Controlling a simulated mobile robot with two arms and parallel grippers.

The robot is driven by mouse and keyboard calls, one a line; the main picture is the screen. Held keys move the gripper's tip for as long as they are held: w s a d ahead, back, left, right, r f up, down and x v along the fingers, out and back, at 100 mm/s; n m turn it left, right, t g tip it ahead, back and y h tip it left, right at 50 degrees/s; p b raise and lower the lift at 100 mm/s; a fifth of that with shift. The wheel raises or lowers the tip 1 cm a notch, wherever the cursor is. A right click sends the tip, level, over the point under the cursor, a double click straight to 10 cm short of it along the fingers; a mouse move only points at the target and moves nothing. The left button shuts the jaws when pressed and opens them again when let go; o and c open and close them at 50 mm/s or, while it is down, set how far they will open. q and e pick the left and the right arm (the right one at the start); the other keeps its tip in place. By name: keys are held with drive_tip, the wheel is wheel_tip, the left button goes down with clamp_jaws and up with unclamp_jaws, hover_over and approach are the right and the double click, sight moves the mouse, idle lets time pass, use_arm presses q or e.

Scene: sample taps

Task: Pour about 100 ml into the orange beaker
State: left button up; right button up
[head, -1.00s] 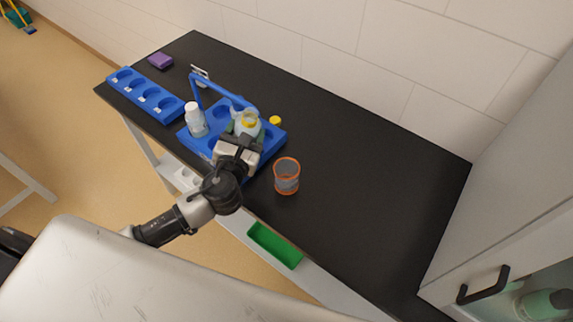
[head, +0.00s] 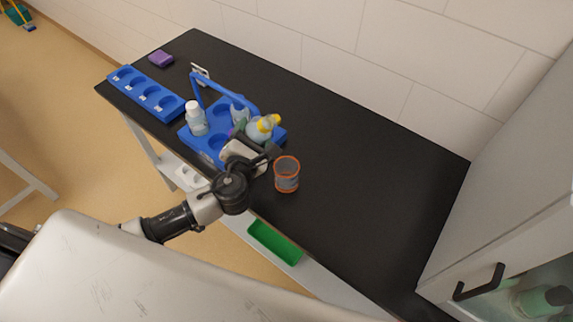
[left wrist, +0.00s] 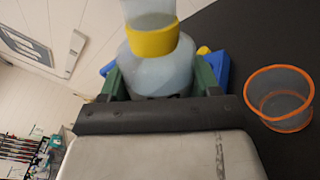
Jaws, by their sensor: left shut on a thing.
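The orange beaker (head: 287,184), clear with orange rims, stands upright on the black bench; it also shows at the right of the left wrist view (left wrist: 281,119). I cannot tell whether it holds liquid. My left gripper (head: 256,142) is shut on a clear bottle with a yellow collar (head: 259,131), just left of and behind the beaker. In the left wrist view the green-padded fingers (left wrist: 158,85) hold the bottle's body (left wrist: 160,72) from both sides. The bottle looks tilted slightly right in the head view. My right gripper is not in view.
A blue carrier with a handle (head: 204,148) holds a white-capped bottle (head: 196,122). A yellow cap (head: 276,120) shows beside the held bottle. A blue rack (head: 146,95) and purple block (head: 161,59) lie at left. The bench right of the beaker is clear.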

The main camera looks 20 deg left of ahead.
use_arm(q)
drive_tip(key=shift+m, duration=0.4)
idle(0.6)
drive_tip(key=shift+a+r+m+p, duration=0.25)
drive_tip(key=shift+r+m+p, duration=0.1)
drive_tip(key=shift+m, duration=0.55)
idle(1.0)
drive_tip(key=shift+a+f+m+b, duration=0.15)
drive_tip(key=shift+f+m+b, duration=0.1)
drive_tip(key=shift+m, duration=0.55)
drive_tip(key=shift+a+f+m+b, duration=0.15)
drive_tip(key=shift+f+m+b, duration=0.1)
drive_tip(key=shift+m, duration=0.55)
idle(2.1)
drive_tip(key=shift+d+f+m+p, duration=0.25)
drive_tip(key=shift+f+m+p, duration=0.15)
drive_tip(key=shift+f+p, duration=0.1)
idle(0.9)
